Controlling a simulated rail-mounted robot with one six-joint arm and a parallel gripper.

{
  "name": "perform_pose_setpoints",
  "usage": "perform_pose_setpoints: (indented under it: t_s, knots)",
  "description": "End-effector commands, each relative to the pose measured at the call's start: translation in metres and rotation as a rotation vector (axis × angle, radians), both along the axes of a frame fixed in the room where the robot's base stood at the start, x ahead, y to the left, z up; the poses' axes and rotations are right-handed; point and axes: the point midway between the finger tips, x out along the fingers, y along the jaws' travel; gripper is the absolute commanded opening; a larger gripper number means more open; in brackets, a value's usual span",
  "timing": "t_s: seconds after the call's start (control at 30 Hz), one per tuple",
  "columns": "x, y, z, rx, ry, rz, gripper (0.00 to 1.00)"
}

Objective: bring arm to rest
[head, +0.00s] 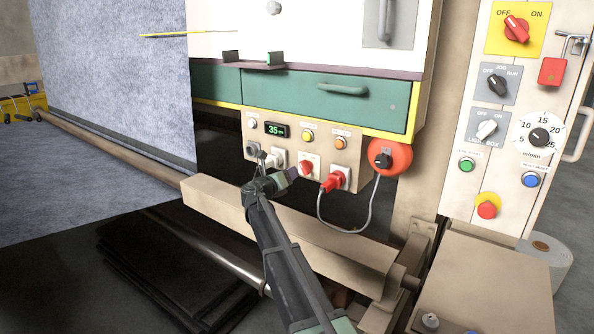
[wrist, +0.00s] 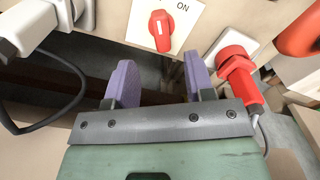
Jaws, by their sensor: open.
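My gripper (head: 291,173) is in front of the lower control strip of the machine in the head view, at the end of my raised arm. In the wrist view its two purple fingers (wrist: 160,78) stand apart with nothing between them. A red rotary switch (wrist: 161,30) on a white plate marked ON lies just beyond the fingertips; it also shows in the head view (head: 306,168). No contact with it can be seen.
A red plug (head: 334,182) with a grey cable hangs close right of my gripper. A white plug (head: 277,158) is close left. A beige beam (head: 300,235) runs below. A switch panel (head: 520,110) stands at the right. Open space lies left, before the grey felt (head: 110,80).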

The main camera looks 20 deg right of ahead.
Motion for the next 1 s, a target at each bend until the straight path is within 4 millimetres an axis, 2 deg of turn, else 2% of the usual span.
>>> perform_pose_setpoints:
  t_s: [0.13, 0.57, 1.0]
  knots:
    - [-0.007, 0.01, 0.0, 0.0, 0.0, -0.001, 0.49]
    - [-0.006, 0.01, 0.005, 0.0, 0.0, -0.001, 0.49]
    - [-0.006, 0.01, 0.104, 0.0, 0.0, -0.001, 0.49]
